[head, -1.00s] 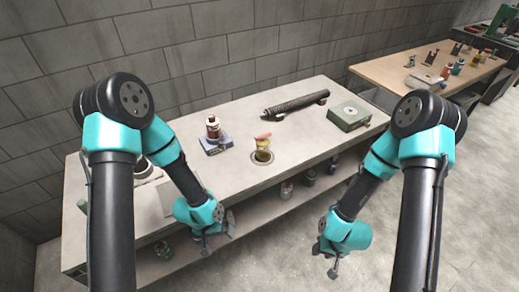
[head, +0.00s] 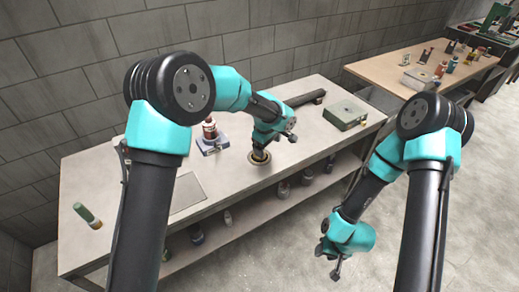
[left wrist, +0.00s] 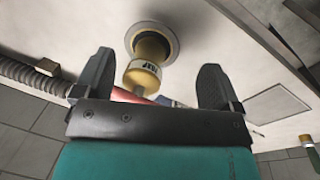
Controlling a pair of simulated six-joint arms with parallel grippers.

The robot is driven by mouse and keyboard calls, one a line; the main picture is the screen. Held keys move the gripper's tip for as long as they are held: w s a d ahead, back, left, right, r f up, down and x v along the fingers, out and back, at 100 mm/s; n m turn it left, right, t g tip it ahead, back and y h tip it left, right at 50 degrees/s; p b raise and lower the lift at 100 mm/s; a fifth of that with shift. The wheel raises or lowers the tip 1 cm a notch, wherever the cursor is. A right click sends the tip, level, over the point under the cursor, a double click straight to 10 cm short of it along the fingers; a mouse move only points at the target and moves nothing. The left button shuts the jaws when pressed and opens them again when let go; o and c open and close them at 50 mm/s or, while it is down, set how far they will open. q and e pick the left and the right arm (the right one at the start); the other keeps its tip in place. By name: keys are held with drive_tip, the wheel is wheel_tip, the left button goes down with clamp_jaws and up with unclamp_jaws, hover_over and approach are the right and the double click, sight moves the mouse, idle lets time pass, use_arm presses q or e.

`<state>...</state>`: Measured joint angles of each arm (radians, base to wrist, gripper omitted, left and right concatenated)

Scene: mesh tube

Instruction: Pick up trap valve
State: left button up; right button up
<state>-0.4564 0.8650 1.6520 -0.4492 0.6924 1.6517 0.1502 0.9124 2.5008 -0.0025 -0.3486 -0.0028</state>
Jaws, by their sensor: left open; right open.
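The trap valve (left wrist: 146,72) is a yellow cylinder with a "TRAP" label and a red part beside its lower end. It stands in a round ringed port (left wrist: 152,40) in the bench top. In the head view the arm mostly hides the valve, and the port's ring (head: 259,167) shows just below it. My left gripper (left wrist: 156,66) is open, with the valve between its spread fingers in the picture; I see no contact. It also shows in the head view (head: 276,138). My right gripper (head: 330,264) is open and empty, off the front of the bench.
Several items stand on the lower shelf (head: 240,220). The left bench top is mostly clear.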

use_arm(q)
drive_tip(key=w+a+r+n, duration=0.1)
drive_tip(key=w+r+n, duration=0.2)
drive_tip(key=r+n, duration=0.2)
drive_tip(key=w+a+r+n+g+y, duration=0.1)
drive_tip(key=w+a+r+n, duration=0.1)
drive_tip(key=r+n, duration=0.3)
wheel_tip(320, 180, up, 4)
drive_tip(key=shift+w+a, duration=0.2)
drive_tip(key=shift+w, duration=0.25)
drive_tip(key=shift+f, duration=0.1)
wheel_tip(320, 180, down, 12)
drive_tip(key=shift+f, duration=0.1)
drive_tip(key=shift+s+d+f, duration=0.15)
drive_tip(key=shift+f, duration=2.35)
drive_tip(key=shift+c, duration=0.2)
